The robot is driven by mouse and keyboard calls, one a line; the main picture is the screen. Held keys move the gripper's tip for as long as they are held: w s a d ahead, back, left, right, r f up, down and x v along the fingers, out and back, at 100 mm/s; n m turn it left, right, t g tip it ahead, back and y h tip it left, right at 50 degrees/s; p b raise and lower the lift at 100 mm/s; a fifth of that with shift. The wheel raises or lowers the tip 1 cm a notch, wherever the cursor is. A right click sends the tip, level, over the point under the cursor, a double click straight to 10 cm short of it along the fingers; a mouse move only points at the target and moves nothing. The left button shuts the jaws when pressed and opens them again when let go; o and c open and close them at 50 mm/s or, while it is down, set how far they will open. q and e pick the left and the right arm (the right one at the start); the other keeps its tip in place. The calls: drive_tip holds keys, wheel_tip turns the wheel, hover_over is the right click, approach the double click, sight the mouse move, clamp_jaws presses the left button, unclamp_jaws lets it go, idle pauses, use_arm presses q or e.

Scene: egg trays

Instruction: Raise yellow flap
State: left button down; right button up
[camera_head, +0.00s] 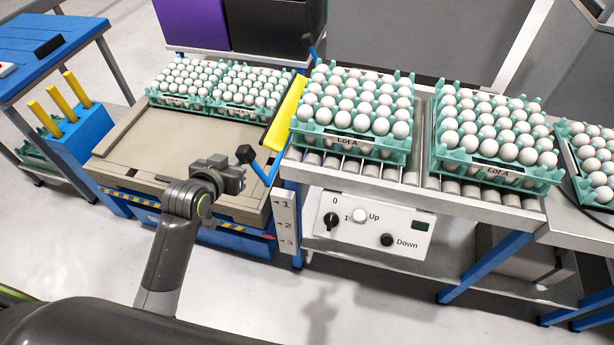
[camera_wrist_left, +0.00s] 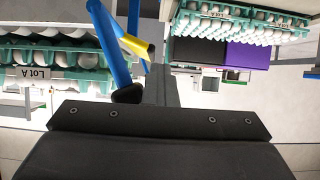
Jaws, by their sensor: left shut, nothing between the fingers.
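The yellow flap (camera_head: 285,114) is a long narrow plate between the beige lift table and the roller conveyor. It also shows in the left wrist view (camera_wrist_left: 136,46). A blue lever (camera_head: 261,172) with a black knob (camera_head: 246,154) stands at its near end; the knob also shows in the left wrist view (camera_wrist_left: 128,94). My left gripper (camera_head: 240,180) is shut and empty, just below and left of the knob in the head view. Whether it touches the lever I cannot tell. My right gripper is not in view.
Egg trays stand at the back of the beige table (camera_head: 175,140) and on the roller conveyor (camera_head: 420,180). A control panel (camera_head: 375,224) with Up and Down buttons is below the conveyor. A blue holder with yellow posts (camera_head: 78,90) stands left. The table's front is bare.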

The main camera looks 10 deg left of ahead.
use_arm(q)
drive_tip(key=d+p, duration=0.1)
drive_tip(key=d, duration=0.8)
drive_tip(key=shift+s+p, duration=0.3)
drive_tip(key=shift+s, duration=0.05)
drive_tip(key=s+a+p, duration=0.2)
drive_tip(key=s+p, duration=0.2)
drive_tip(key=s, duration=0.6)
drive_tip(key=shift+a, duration=0.4)
drive_tip(key=shift+w, duration=0.1)
